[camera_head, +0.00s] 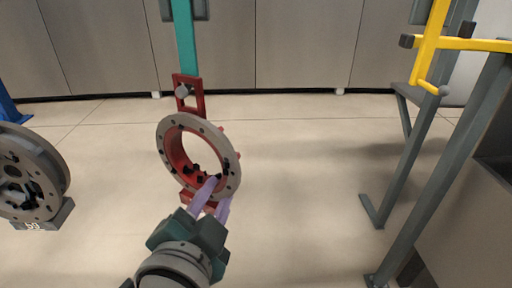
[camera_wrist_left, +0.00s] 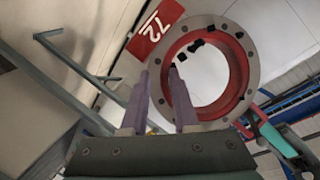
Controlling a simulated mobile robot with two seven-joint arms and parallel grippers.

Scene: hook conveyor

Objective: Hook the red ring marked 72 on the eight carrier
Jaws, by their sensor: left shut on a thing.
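The red ring (camera_head: 232,160) has a grey flange with bolt holes. A red tag marked 72 (camera_wrist_left: 158,28) shows on it in the left wrist view, beside the ring's flange (camera_wrist_left: 247,45). My left gripper (camera_head: 214,190), with purple fingers, is shut on the ring's lower side near the tag and holds it up, tilted. A teal carrier (camera_head: 184,45) hangs down above it, ending in a red plate with openings (camera_head: 197,100) and a grey knob. The ring's top is just below this plate; I cannot tell whether they touch. My right gripper is out of view.
A grey wheel-like part (camera_head: 50,165) with a tagged block is at the left edge. A yellow carrier (camera_head: 432,45) hangs at right, near a grey metal frame (camera_head: 425,140). Grey cabinets (camera_head: 300,45) line the back; the middle floor is clear.

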